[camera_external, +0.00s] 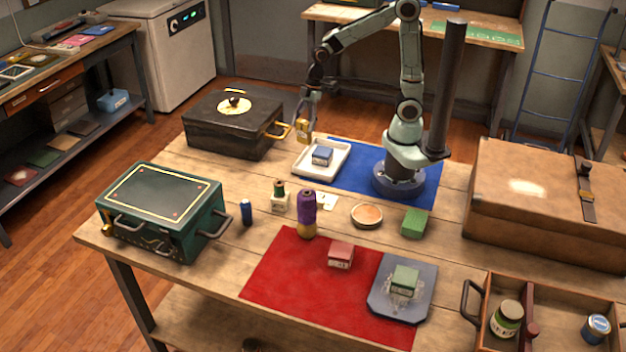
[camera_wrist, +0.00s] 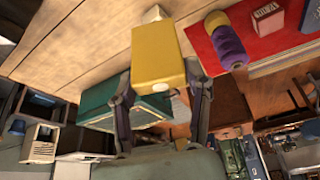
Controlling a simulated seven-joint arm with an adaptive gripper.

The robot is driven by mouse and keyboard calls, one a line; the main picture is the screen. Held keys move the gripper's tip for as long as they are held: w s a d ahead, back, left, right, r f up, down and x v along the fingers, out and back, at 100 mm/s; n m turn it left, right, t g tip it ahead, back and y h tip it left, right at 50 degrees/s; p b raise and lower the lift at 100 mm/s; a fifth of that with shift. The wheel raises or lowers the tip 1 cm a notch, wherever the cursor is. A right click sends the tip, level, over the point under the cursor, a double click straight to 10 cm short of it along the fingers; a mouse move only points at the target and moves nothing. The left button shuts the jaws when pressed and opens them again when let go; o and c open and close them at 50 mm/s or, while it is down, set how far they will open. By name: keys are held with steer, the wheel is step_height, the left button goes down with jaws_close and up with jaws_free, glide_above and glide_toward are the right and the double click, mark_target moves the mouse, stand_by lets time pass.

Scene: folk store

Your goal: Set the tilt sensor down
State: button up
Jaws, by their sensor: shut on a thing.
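My gripper (camera_external: 305,112) is shut on a yellow block (camera_external: 303,131), the only thing held, so I take it as the tilt sensor. In the external view it hangs near the back left edge of a white tray (camera_external: 303,165), beside the black case; its exact height is unclear. In the wrist view the yellow block (camera_wrist: 160,55) sits between both fingers of my gripper (camera_wrist: 158,88). A blue block (camera_external: 322,155) stands on the tray.
A black case (camera_external: 232,135) stands left of the tray and a blue mat (camera_external: 350,178) lies to its right. A purple and yellow spool (camera_external: 306,205), a shallow round dish (camera_external: 367,215) and a green block (camera_external: 414,222) stand in front. A red mat (camera_external: 285,275) lies nearer.

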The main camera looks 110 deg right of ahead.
steer(key=s+d+f+m, duration=0.1)
steer(key=s+d+f, duration=0.3)
steer(key=d+f, duration=0.1)
steer(key=shift+w+d+f, duration=1.1)
steer(key=shift+w+f, duration=0.95)
steer(key=shift+f, duration=0.1)
steer(key=shift+w+d+f, duration=1.05)
steer(key=shift+w+f, duration=1.05)
steer(key=shift+f, duration=0.05)
steer(key=shift+w+d+f, duration=1.1)
steer(key=shift+w+f, duration=0.95)
steer(key=shift+f, duration=0.1)
steer(key=shift+f, duration=0.15)
steer(key=o, duration=1.2)
